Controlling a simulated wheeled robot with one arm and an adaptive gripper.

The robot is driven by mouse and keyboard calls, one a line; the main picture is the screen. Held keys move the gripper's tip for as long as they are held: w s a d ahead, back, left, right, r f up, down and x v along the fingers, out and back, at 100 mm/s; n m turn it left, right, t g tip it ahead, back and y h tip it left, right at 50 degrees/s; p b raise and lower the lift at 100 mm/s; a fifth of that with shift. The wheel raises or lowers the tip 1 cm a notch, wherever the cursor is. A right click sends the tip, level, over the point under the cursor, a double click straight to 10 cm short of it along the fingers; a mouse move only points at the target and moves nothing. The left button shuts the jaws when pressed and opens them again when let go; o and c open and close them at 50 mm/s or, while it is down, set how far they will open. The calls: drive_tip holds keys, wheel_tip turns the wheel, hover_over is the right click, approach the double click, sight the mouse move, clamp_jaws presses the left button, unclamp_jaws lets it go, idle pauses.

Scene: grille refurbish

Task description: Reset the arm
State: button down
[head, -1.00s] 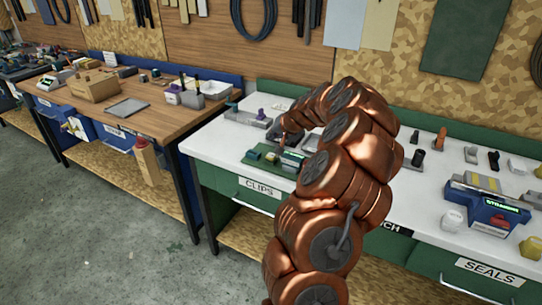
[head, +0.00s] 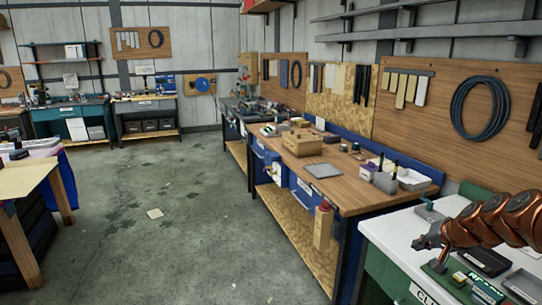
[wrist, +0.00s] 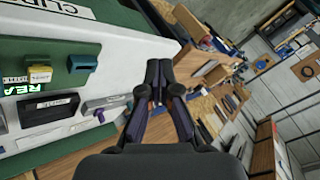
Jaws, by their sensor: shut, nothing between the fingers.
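My copper arm shows at the right edge of the head view, reaching left over the white-topped bench (head: 395,232). My gripper (head: 424,243) is at its end, above the left end of that bench. In the wrist view my gripper (wrist: 158,66) has its two dark fingers together at the tips, with nothing between them. It appears clear of the bench top and the small items on it.
A green board with a small display device (head: 480,288) lies on the white bench close under my arm. A wooden-topped bench with a cardboard box (head: 302,143), a grey tray (head: 322,170) and bins (head: 412,179) stands beyond. Open concrete floor (head: 175,225) lies left.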

drive_tip(key=s+a+r+n+g+y, duration=0.15)
drive_tip(key=s+a, duration=0.25)
drive_tip(key=a, duration=0.4)
drive_tip(key=s+a+n+g, duration=0.2)
drive_tip(key=s+a, duration=0.3)
drive_tip(key=a, duration=0.3)
drive_tip(key=s+a+r+n+g, duration=0.15)
drive_tip(key=s+a, duration=0.25)
drive_tip(key=a, duration=0.4)
drive_tip(key=s+a+f+n+g+h, duration=0.1)
drive_tip(key=s+f+g, duration=0.1)
drive_tip(key=s, duration=1.1)
drive_tip(key=s+a+f+n+g+h, duration=0.1)
drive_tip(key=s+a+f+g+h, duration=0.1)
drive_tip(key=s, duration=1.2)
drive_tip(key=shift+a+f+g, duration=0.2)
drive_tip(key=shift+a+g, duration=0.05)
drive_tip(key=shift+g, duration=0.15)
drive_tip(key=shift+d, duration=0.15)
